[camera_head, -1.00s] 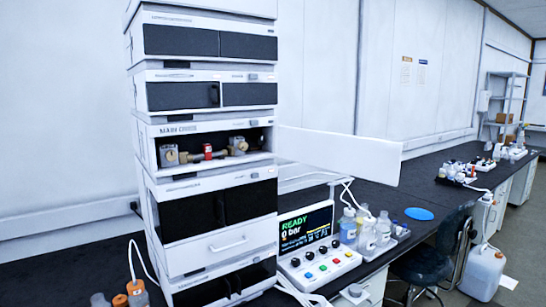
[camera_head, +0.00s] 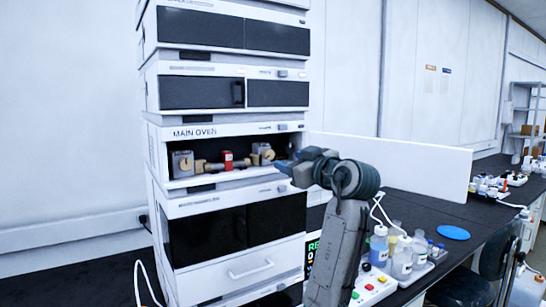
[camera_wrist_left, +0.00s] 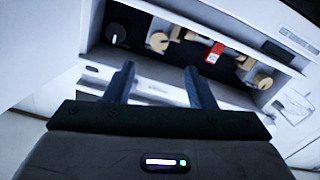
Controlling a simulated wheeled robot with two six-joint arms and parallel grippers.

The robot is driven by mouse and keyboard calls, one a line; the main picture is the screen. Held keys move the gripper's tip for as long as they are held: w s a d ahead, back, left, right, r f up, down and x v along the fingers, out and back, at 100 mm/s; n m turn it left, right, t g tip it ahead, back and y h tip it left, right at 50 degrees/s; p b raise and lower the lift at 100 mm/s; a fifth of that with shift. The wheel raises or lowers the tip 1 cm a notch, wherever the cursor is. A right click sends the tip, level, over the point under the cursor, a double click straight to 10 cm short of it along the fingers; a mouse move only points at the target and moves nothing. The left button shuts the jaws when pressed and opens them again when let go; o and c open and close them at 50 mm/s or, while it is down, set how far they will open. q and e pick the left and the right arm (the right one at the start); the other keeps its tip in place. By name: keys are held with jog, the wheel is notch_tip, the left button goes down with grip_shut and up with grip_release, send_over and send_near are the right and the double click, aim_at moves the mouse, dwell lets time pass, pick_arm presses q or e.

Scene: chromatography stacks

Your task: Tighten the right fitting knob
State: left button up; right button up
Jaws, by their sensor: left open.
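The right fitting knob (camera_head: 268,155) is a round brass knob in the open compartment marked MAIN OVEN. The wrist picture is turned over, so this knob (camera_wrist_left: 158,42) shows at left there. A red piece (camera_head: 226,161) and brass parts lie between it and the left fitting knob (camera_head: 186,163). My left gripper (camera_head: 287,168) is at the compartment's right front, just short of the knob. In the left wrist view its two fingers (camera_wrist_left: 160,82) are apart with nothing between them. The turn of the knob cannot be told. My right gripper is out of view.
The white oven door (camera_head: 400,160) stands open to the right, close behind my left arm. A dark knob-like part (camera_wrist_left: 122,37) is beside the right fitting. Bottles (camera_head: 402,255) and a blue disc (camera_head: 453,232) are on the black bench.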

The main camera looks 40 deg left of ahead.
aim_at(270, 154)
pick_arm(q)
jog(key=p+x, duration=0.3)
jog(key=x, duration=0.5)
jog(key=shift+w+a, duration=0.15)
jog(key=shift+a, duration=0.15)
jog(key=shift+w+a+f, duration=0.1)
jog(key=shift+w+a, duration=0.1)
jog(key=shift+a, duration=0.5)
jog(key=c, duration=1)
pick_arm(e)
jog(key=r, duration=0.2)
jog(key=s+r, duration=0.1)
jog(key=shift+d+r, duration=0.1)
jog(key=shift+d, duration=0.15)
